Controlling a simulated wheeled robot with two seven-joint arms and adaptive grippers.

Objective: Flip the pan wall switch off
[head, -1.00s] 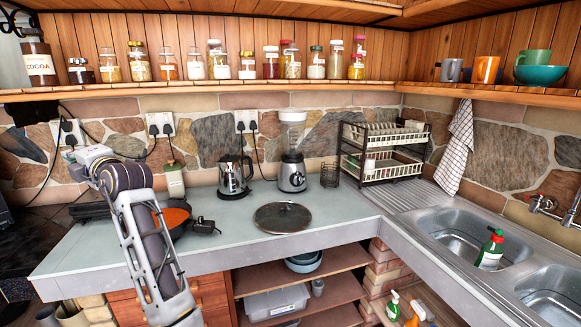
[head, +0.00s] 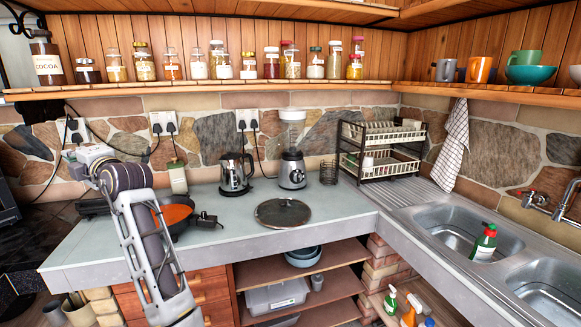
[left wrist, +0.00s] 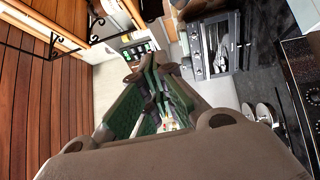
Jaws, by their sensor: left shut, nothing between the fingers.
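Three wall sockets with plugs and cords sit on the stone wall: a left one (head: 72,130), a middle one (head: 163,124) and a right one (head: 247,121). Their switches are too small for me to read on or off, and I cannot tell which belongs to the pan. The pan (head: 174,215), orange inside, sits on the counter, partly behind my left arm. My left gripper (head: 88,157) is in front of and below the left socket, its fingertips hard to make out. In the left wrist view its fingers (left wrist: 152,78) come together, empty. My right gripper is out of view.
A shelf of jars (head: 240,86) runs above the sockets. Cords hang near my left gripper.

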